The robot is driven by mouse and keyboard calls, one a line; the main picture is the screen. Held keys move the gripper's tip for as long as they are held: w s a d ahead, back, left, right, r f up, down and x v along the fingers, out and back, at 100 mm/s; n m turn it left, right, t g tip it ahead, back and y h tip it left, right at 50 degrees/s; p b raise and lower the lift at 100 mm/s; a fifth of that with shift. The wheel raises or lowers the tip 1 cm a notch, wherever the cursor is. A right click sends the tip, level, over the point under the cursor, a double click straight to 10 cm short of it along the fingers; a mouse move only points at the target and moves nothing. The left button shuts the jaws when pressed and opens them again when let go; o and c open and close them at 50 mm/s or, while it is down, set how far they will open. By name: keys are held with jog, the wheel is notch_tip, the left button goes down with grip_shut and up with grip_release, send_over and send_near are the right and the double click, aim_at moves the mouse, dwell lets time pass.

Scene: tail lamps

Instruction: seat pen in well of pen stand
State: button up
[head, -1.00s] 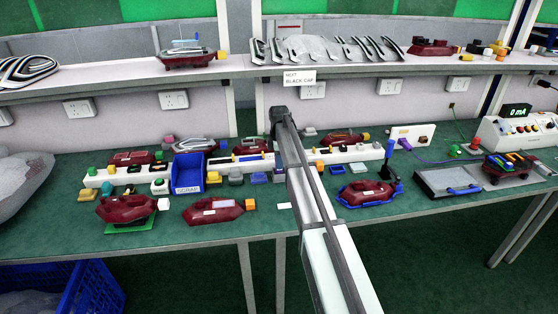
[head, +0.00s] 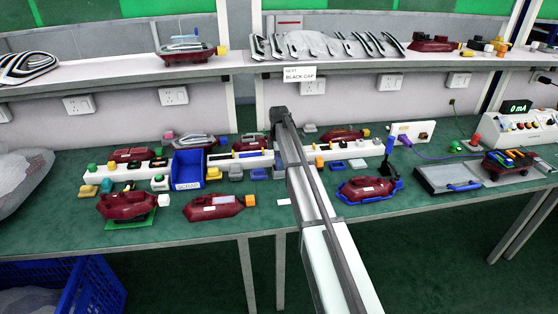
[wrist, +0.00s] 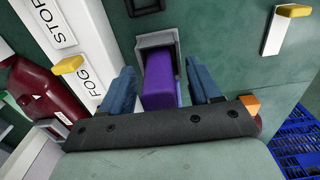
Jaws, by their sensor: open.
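In the wrist view my gripper (wrist: 162,90) is open. Its two blue fingers stand on either side of a purple block (wrist: 160,82), with a gap to each finger. The block's far end meets a grey, open-fronted holder (wrist: 157,42). I cannot tell whether these are the pen and the pen stand, or whether the block is inside the holder or in front of it. In the head view my arm crosses the middle of the bench and I cannot make out the fingers. An upright blue thing (head: 388,146) stands behind the lamp on the right; I cannot tell whether it is a pen.
A white strip (wrist: 80,35) with labels lies left of the gripper, beside a maroon lamp (wrist: 40,90). A blue bin (head: 188,171) and several maroon lamps crowd the green bench (head: 275,222). A grey case (head: 450,178) lies at the right. The front edge is mostly clear.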

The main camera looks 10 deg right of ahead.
jog(key=shift+r, duration=0.1)
notch_tip(320, 180, up, 14)
dwell(0.7)
